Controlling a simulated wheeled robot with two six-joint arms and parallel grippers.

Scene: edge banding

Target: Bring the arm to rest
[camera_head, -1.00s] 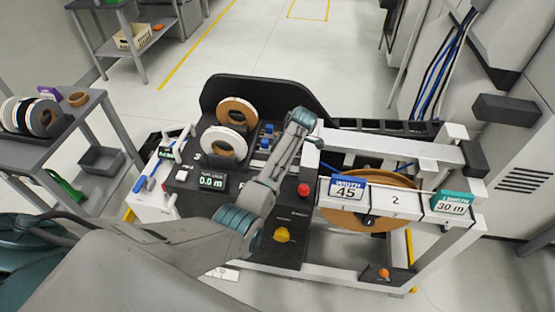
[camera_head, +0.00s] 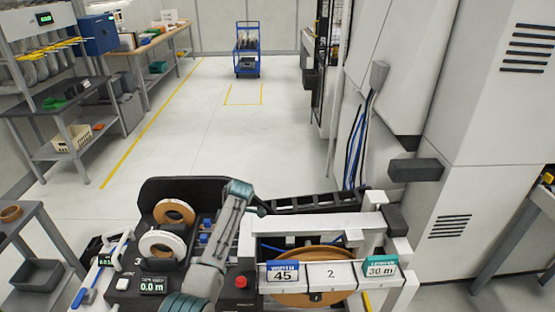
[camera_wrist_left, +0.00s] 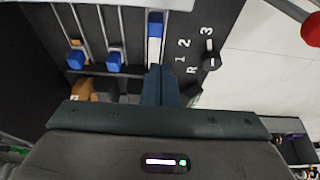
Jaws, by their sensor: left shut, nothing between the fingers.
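My left arm (camera_head: 210,270) reaches up from the bottom of the head view over the edge-banding machine (camera_head: 150,195), with its wrist beside the left end of the white beam. In the left wrist view my left gripper (camera_wrist_left: 160,85) has its dark fingers together with nothing between them. The fingertips are over the black panel, close to a blue-and-white slider (camera_wrist_left: 155,35) and left of a selector dial (camera_wrist_left: 210,55) marked R, 1, 2, 3. Whether they touch the panel I cannot tell. My right gripper is in neither view.
A brown roll (camera_head: 174,212) and a white roll (camera_head: 162,243) stand left of the arm. A red button (camera_head: 241,282) and a sign reading 45 (camera_head: 283,274) are to its right. Tall white cabinets (camera_head: 480,110) stand at right.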

